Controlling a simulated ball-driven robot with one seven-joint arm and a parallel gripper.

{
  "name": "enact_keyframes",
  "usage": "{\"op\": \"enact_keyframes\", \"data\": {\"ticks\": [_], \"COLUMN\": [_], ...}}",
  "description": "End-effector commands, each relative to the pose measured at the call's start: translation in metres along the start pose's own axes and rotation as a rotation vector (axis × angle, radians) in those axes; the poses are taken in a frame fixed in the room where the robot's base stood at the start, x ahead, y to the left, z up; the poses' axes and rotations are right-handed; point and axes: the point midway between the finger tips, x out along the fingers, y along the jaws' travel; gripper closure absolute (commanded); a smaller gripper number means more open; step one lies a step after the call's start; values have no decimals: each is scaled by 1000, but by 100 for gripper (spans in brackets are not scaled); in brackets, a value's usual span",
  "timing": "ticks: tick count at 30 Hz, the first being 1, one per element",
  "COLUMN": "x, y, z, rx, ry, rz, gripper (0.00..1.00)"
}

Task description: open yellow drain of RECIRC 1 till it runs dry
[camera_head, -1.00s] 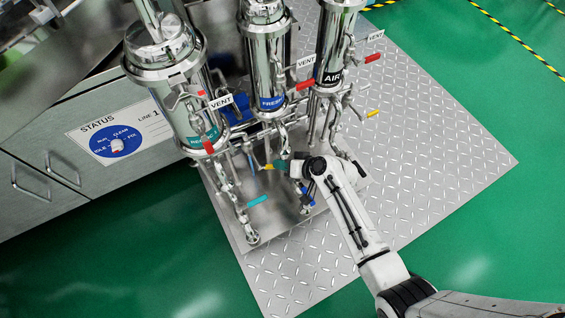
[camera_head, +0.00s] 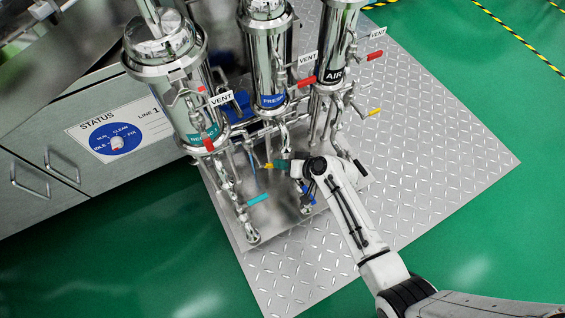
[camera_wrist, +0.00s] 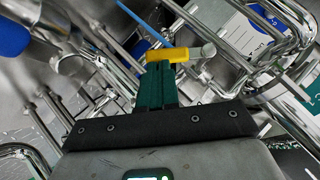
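The RECIRC vessel is the steel cylinder (camera_head: 185,95) with the teal label at the left in the head view. Below it, a small yellow drain handle (camera_head: 268,166) shows just left of my green fingertips. My gripper (camera_head: 279,165) is low among the pipes. In the wrist view my gripper (camera_wrist: 157,82) has its green fingers close together, with the yellow handle (camera_wrist: 167,55) right at their tips. The handle runs across to a rounded grey stem on its right. The fingers seem to touch it; whether any of it lies between them is unclear. No drain flow can be made out.
The FRESH (camera_head: 268,65) and AIR (camera_head: 335,45) vessels stand to the right, with red vent handles. A teal handle (camera_head: 257,199), a blue handle (camera_head: 308,199) and another yellow handle (camera_head: 374,112) are nearby. Pipes crowd the gripper. The tread plate (camera_head: 430,150) at right is clear.

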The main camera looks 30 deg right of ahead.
Motion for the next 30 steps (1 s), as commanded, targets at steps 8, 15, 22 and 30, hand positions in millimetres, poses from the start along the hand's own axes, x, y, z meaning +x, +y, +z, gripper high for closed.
{"op": "enact_keyframes", "data": {"ticks": [8, 15, 22, 30], "x": [7, 16, 22, 24], "y": [6, 9, 9, 8], "z": [8, 16, 22, 24], "rx": [0, 0, -1, 0], "ry": [-1, 1, 0, 0], "rz": [0, 1, 0, 0], "gripper": [100, 100, 100, 100]}}
